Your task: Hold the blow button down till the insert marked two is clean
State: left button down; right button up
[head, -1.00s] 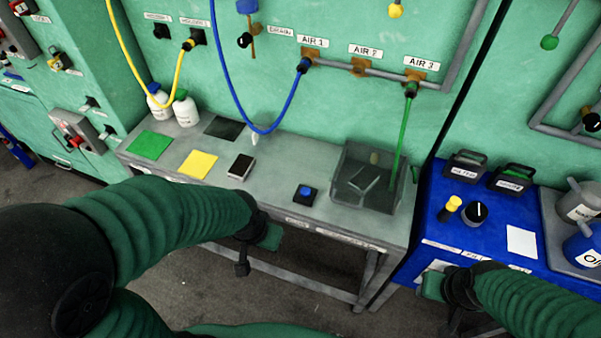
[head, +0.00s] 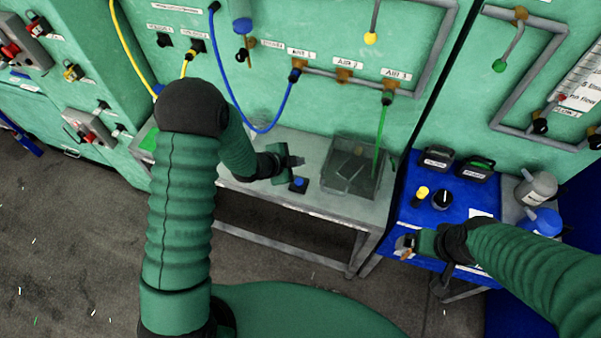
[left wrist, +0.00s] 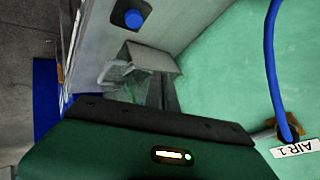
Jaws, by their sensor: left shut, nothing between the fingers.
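A black box with a blue button (head: 299,183) stands on the front part of the grey bench. My left gripper (head: 296,161) is shut and empty, just above and behind the button in the head view. They look close, but I cannot tell whether they touch. The button also shows at the top of the left wrist view (left wrist: 133,19). A see-through bin (head: 372,190) to the right holds a grey block (head: 350,172); its marking and any dirt are too small to read. My right gripper (head: 402,246) is at the blue cabinet's front edge; its jaws are unclear.
A blue hose (head: 284,108) hangs from AIR 1 behind the left gripper. A green hose (head: 380,135) runs from AIR 3 into the bin. The blue cabinet (head: 410,211) carries a yellow knob, a black knob and cases. My left arm hides the bench's left part.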

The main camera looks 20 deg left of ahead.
aim_at(297, 183)
pick_arm(q)
jog(key=f+b, duration=0.3)
jog(key=f, duration=0.1)
jog(key=f+b, duration=0.4)
jog(key=shift+a+f, duration=0.2)
jog(key=shift+f, duration=0.35)
jog(key=shift+a, duration=0.2)
pick_arm(e)
jog(key=s+x, duration=0.1)
jog(key=x, duration=0.6)
jog(key=shift+s+a+f, duration=0.3)
jog(key=shift+a, duration=0.05)
pick_arm(q)
jog(key=shift+d, duration=0.1)
pick_arm(e)
jog(key=shift+d, duration=0.1)
pick_arm(q)
jog(key=shift+f+b, duration=0.3)
jog(key=shift+b, duration=0.15)
pick_arm(e)
jog(key=shift+f, duration=0.3)
